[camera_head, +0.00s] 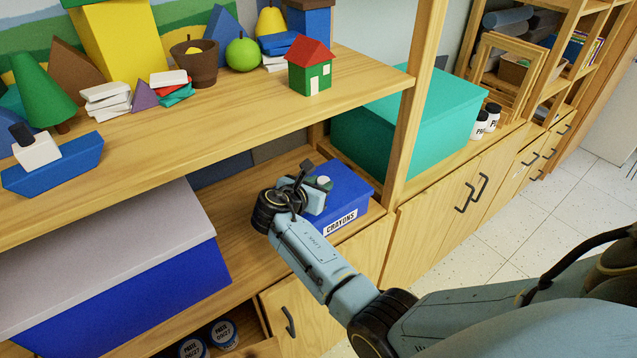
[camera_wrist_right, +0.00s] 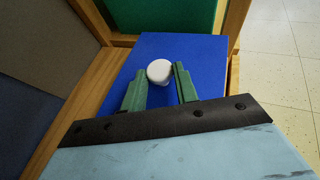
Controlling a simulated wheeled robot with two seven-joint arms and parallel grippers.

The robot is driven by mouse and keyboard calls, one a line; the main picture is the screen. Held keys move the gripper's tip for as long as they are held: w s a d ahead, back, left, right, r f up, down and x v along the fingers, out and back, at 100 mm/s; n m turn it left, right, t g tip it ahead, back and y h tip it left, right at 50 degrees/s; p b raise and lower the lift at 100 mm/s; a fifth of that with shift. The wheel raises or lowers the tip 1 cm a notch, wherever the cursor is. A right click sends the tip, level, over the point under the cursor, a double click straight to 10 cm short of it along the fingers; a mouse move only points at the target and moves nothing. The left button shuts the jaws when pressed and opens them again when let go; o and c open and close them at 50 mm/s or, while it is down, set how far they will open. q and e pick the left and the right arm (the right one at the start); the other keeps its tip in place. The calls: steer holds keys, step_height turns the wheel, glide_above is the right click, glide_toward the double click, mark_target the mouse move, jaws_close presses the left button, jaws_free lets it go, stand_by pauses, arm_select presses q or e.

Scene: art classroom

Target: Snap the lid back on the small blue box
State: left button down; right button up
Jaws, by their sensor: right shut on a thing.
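The small blue box (camera_head: 361,207), labelled CRAYONS, stands on the lower shelf. Its blue lid (camera_head: 350,183) lies over the top; I cannot tell whether it is fully seated. In the right wrist view the flat blue lid (camera_wrist_right: 185,50) has a round white knob (camera_wrist_right: 159,70). My right gripper (camera_head: 319,188) reaches over the box from the front. Its green fingers (camera_wrist_right: 160,76) are on either side of the knob and shut on it. The gripper and wrist hide part of the lid in the head view. My left gripper is not in view.
A large blue box with a grey lid (camera_head: 120,225) stands to the left. A teal box (camera_head: 420,120) is behind a wooden post (camera_head: 412,110) on the right. The upper shelf (camera_head: 230,110) overhangs and carries blocks, toy fruit and a toy house (camera_head: 310,72).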

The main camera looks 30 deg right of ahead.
steer(key=shift+f+p, duration=0.4)
steer(key=shift+f, duration=0.05)
stand_by(1.2)
steer(key=o, duration=1.1)
steer(key=shift+c, duration=0.2)
steer(key=shift+o, duration=0.4)
steer(key=o, duration=0.4)
steer(key=shift+r+p, duration=3.05)
steer(key=shift+p, duration=0.35)
